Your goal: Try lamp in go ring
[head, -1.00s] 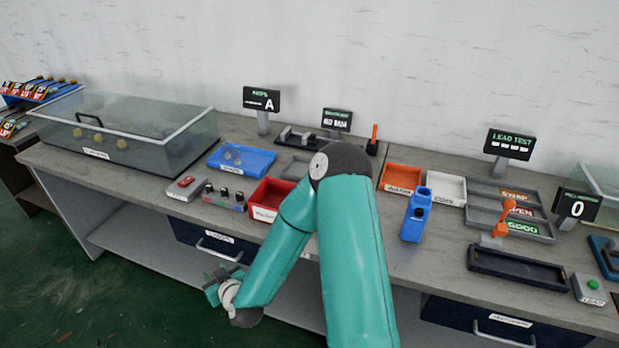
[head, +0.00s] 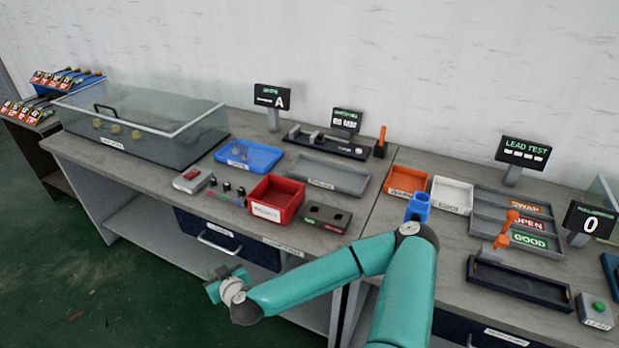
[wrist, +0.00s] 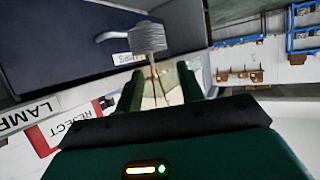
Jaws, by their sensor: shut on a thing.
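My gripper (head: 217,286) hangs in front of the bench, below its top, at the drawer front. In the wrist view my gripper (wrist: 160,88) is shut on the lamp (wrist: 148,38), which has a grey ribbed end and a thin copper-coloured stem. The lamp's lower part is between the green fingers and partly hidden. The ring gauge block (head: 326,217) is dark, with two round holes and a green and a red label, and lies at the bench's front edge. Its green-labelled ring (head: 313,209) is on the left, empty and apart from my gripper. The labels are too small to read surely.
A red reject box (head: 276,201) stands left of the gauge block. A grey tray (head: 325,175) lies behind it, and a blue tray (head: 249,157) at back left. A blue drawer (head: 228,240) with a handle is behind my gripper. Free floor lies at left.

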